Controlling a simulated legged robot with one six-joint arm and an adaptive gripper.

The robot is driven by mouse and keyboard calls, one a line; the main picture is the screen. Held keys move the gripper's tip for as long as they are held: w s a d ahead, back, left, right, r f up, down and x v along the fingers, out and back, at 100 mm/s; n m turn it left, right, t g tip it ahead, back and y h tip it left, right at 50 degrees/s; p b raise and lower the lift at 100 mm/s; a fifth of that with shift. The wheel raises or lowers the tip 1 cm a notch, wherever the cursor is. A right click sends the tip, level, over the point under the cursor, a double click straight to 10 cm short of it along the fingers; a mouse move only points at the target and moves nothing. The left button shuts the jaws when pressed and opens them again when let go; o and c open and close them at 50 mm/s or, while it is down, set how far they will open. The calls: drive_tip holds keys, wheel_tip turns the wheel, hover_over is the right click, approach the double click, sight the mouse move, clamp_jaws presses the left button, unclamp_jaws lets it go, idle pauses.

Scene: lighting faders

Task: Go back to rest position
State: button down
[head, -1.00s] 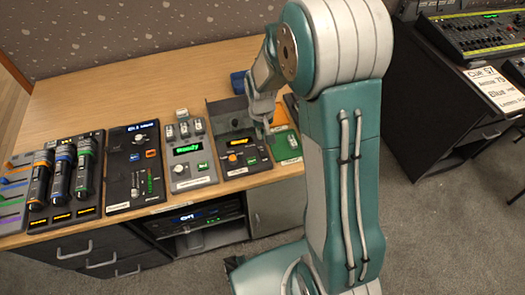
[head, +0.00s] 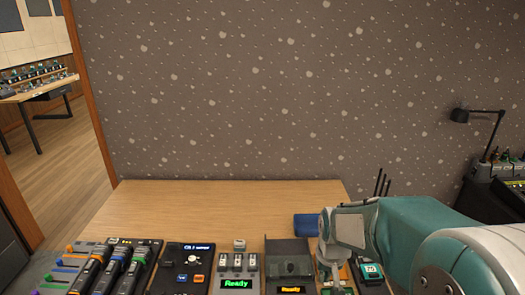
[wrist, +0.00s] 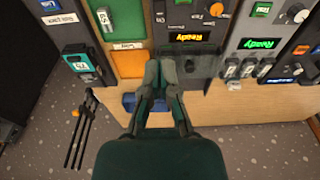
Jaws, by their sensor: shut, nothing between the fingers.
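My gripper (head: 336,272) hangs over the right part of the console row in the head view, pointing down, with my arm coming in from the right. In the wrist view my gripper (wrist: 160,68) shows its two dark fingers together, with nothing between them. The fingertips appear over or near a grey control module with a lit "Ready" display (wrist: 188,37); the exact height above it I cannot tell.
The wooden desk (head: 200,208) has clear room behind the modules. A fader module (head: 112,268) stands at left, a green "Ready" module (head: 236,272) mid-row. A blue object (head: 306,226) lies behind the row. A patterned wall (head: 270,90) rises behind; a desk lamp (head: 480,120) stands at right.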

drive_tip(key=s+r+t, duration=0.4)
drive_tip(key=s+r, duration=1)
drive_tip(key=s, duration=0.3)
drive_tip(key=shift+s, duration=0.3)
idle(0.9)
